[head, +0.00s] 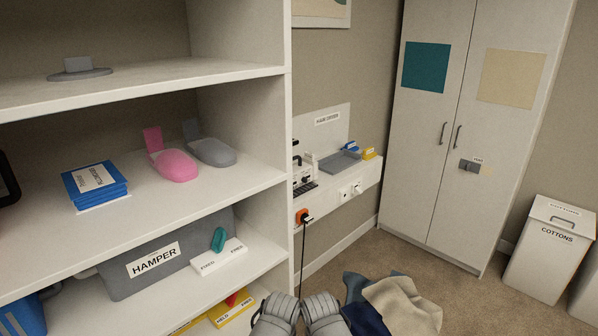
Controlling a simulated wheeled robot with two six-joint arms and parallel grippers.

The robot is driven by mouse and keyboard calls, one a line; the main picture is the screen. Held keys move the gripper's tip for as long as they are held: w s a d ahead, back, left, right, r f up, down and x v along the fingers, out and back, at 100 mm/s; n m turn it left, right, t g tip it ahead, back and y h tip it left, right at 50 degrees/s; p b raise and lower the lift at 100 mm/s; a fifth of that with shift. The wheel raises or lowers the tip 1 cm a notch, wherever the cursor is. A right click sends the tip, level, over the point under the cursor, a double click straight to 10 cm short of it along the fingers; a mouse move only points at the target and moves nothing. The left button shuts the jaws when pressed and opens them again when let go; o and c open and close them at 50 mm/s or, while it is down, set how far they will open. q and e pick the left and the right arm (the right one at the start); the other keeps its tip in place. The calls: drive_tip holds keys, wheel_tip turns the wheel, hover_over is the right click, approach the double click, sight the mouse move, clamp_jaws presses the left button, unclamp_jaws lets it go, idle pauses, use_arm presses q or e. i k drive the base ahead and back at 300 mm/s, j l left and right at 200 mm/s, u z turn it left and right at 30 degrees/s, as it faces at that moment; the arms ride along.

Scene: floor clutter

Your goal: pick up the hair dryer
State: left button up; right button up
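I cannot clearly make out a hair dryer. A small wall sign (328,119), its lettering hard to read, is above a white wall shelf (360,181). Small black items (297,162) at that shelf's left end are partly hidden by the shelving unit and too small to identify. A black cord (303,250) hangs from an orange plug (303,216) on the shelf's front; its lower end is hidden behind grey ribbed shapes at the bottom edge, which appear to be parts of my arms. No fingers of my left or right gripper show.
White shelving (240,190) fills the left, holding a pink rounded object (176,166), blue folded items (96,184) and a grey hamper (150,265). Crumpled cloths (405,303) lie on the carpet. A tall cabinet (470,130) and a white cottons bin (545,250) stand right.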

sight(304, 168)
drive_tip(key=i+l, duration=2.45)
drive_tip(key=u, duration=1.15)
drive_tip(key=i+l, duration=0.05)
